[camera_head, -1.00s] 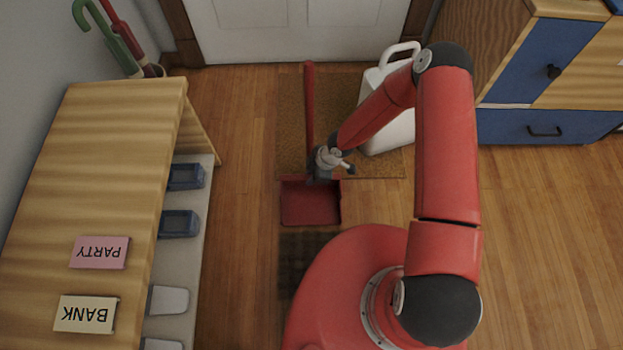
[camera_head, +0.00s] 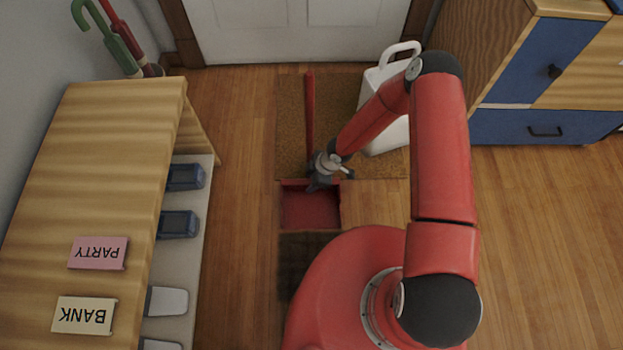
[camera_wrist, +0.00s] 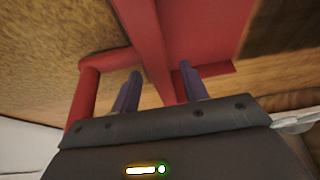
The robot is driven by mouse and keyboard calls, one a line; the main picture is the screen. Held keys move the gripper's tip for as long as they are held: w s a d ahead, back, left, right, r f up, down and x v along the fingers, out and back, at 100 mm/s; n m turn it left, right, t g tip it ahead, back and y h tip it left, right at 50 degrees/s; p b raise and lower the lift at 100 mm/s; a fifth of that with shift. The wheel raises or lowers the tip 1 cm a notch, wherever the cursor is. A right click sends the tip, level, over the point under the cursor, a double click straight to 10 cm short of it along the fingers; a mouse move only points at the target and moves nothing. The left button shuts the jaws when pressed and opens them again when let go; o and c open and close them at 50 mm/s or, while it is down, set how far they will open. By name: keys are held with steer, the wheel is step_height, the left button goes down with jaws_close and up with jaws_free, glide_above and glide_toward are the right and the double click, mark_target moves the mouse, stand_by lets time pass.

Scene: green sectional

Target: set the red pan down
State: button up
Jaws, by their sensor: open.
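The red pan (camera_head: 311,209) is a dustpan with a shallow square tray and a long red handle (camera_head: 309,108). It is at the near edge of the brown mat in the head view and looks to be at floor level. My gripper (camera_head: 318,184) is at the tray's far edge, beside the foot of the handle. In the wrist view, my gripper's (camera_wrist: 158,80) two dark fingers are open, with a red part of the pan (camera_wrist: 205,30) running between them. Gaps show beside the fingers. The fingertips are small and partly hidden in the head view.
A white jug (camera_head: 392,132) stands on the right of the mat (camera_head: 290,125). A wooden shelf unit (camera_head: 110,170) is on the left, and a blue-fronted cabinet (camera_head: 545,125) at the upper right. A door (camera_head: 300,30) closes the back. Wood floor is clear at the right.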

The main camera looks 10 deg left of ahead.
steer(key=p+v, duration=0.1)
steer(key=v, duration=1.1)
steer(key=shift+p, duration=0.4)
steer(key=w+d+r+m+t+h, duration=0.1)
steer(key=d+r+m+h, duration=0.15)
steer(key=d+r, duration=0.5)
steer(key=w+d+r+m+t+h, duration=0.15)
steer(key=d+r+m, duration=0.25)
steer(key=r, duration=0.7)
steer(key=d+r+m+t+h, duration=0.1)
steer(key=d+r+m+h, duration=0.15)
steer(key=d+r, duration=0.5)
steer(key=s+d+r+m+t+y, duration=0.2)
steer(key=s+r+m, duration=0.9)
steer(key=s+r, duration=0.7)
steer(key=shift+s+d+r+m+t, duration=0.15)
steer(key=shift+d+r+m+t, duration=0.15)
steer(key=shift+r+t, duration=0.35)
steer(key=shift+r, duration=0.15)
